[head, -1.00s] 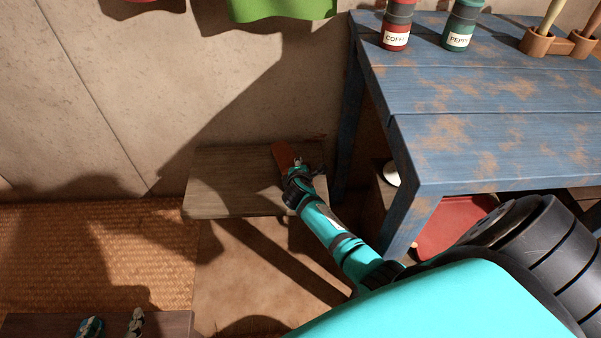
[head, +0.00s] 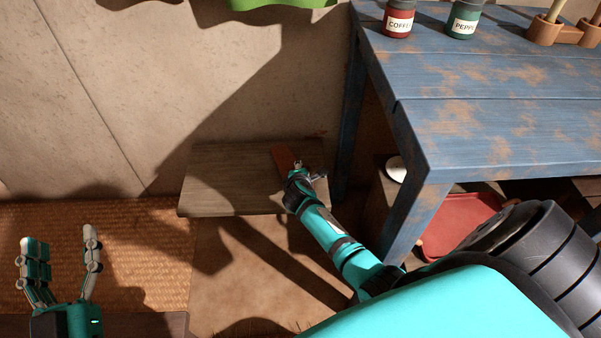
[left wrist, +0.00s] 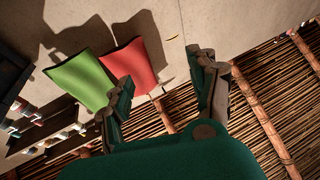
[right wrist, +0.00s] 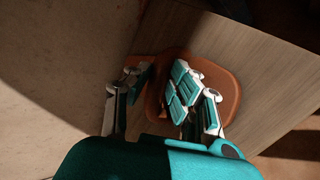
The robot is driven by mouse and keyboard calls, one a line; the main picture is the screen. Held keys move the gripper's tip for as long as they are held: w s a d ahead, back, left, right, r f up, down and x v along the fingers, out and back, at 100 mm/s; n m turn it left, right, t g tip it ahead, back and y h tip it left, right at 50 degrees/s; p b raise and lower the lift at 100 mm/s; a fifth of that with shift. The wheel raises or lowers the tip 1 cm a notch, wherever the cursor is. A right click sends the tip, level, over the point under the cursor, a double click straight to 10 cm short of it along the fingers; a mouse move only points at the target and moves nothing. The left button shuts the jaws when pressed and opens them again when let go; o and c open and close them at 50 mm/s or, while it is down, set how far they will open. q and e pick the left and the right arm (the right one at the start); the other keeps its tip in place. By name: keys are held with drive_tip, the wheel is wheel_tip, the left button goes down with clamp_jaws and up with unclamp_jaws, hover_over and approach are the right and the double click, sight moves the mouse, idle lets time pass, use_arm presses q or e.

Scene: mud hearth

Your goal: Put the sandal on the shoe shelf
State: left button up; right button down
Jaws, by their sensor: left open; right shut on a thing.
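The sandal (head: 282,157) is brown-orange, with its sole end showing past my right gripper over the right part of the wooden shoe shelf (head: 225,185). My right gripper (head: 302,174) is shut on the sandal. In the right wrist view, the fingers (right wrist: 165,98) hold the sandal (right wrist: 222,75) above or on the shelf's wood surface (right wrist: 275,75); I cannot tell whether it touches. The fingers hide part of it. My left gripper (head: 60,256) is open and empty at the lower left, fingers pointing up.
A worn blue table (head: 480,110) stands close to the right of the shelf, with a coffee jar (head: 398,20) and a pepper jar (head: 463,22) on it. A red tray (head: 458,222) sits under it. A woven mat (head: 120,235) lies at left. The shelf's left part is clear.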

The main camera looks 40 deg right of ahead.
drive_tip(key=c, duration=1.6)
unclamp_jaws()
drive_tip(key=o, duration=0.5)
use_arm(q)
drive_tip(key=shift+r, duration=0.15)
